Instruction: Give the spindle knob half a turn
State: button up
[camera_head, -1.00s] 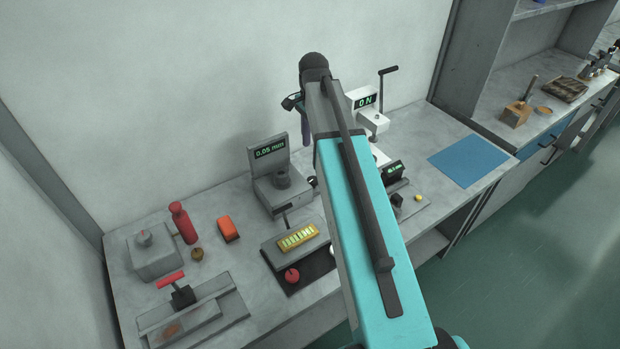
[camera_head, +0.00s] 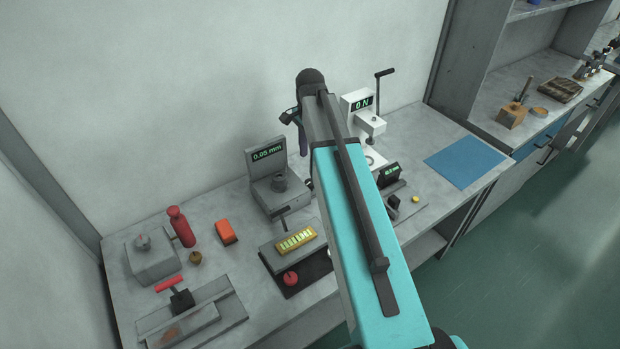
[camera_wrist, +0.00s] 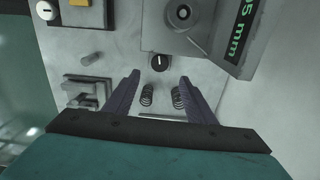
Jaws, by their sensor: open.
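A round black knob (camera_wrist: 160,62) with a white mark, which I take for the spindle knob, shows in the wrist view. Its mark points up the picture. It stands on the pale bench beside the gauge. I cannot make it out in the head view, where my arm covers much of that area. My gripper (camera_wrist: 160,78) is open and empty. Its two dark purple fingers spread to either side below the knob in the wrist view, apart from it. In the head view, only part of a purple finger (camera_head: 303,142) shows left of my arm, above the bench.
The gauge with a "0.05 mm" display (camera_head: 267,153) stands left of my arm. Two springs (camera_wrist: 147,95) (camera_wrist: 178,97) lie by the fingers. A white press (camera_head: 362,104) stands behind right. A red bottle (camera_head: 180,225) and orange block (camera_head: 226,231) are further left. A blue mat (camera_head: 466,162) is clear.

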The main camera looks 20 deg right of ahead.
aim_at(310, 182)
jog(key=shift+f+p, duration=1.4)
jog(key=shift+f, duration=3.95)
jog(key=c, duration=1)
